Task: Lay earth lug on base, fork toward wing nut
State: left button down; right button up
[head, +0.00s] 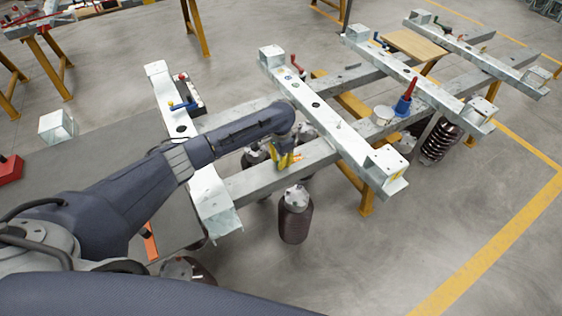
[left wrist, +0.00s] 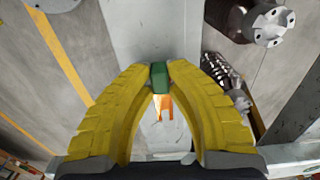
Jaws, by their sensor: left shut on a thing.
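My left gripper (head: 284,158) reaches in from the left over a long grey steel beam of the frame. In the left wrist view its yellow fingers (left wrist: 160,72) are shut on the earth lug, by its green sleeve (left wrist: 159,75). The lug's orange, copper-like fork (left wrist: 164,105) points down the picture, toward the palm. The pale steel surface (left wrist: 160,28) shows behind the lug; I cannot tell the gap between them. In the head view the lug is too small to make out. I cannot pick out the wing nut or the base. My right gripper is not in view.
A red and blue item (head: 404,103) and a pale round item (head: 382,115) sit on the frame. Cross beams (head: 330,125) bound the area on both sides.

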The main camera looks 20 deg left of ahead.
pick_arm(q)
jog(key=shift+r, duration=0.1)
dwell(0.5)
jog(key=shift+r, duration=4.9)
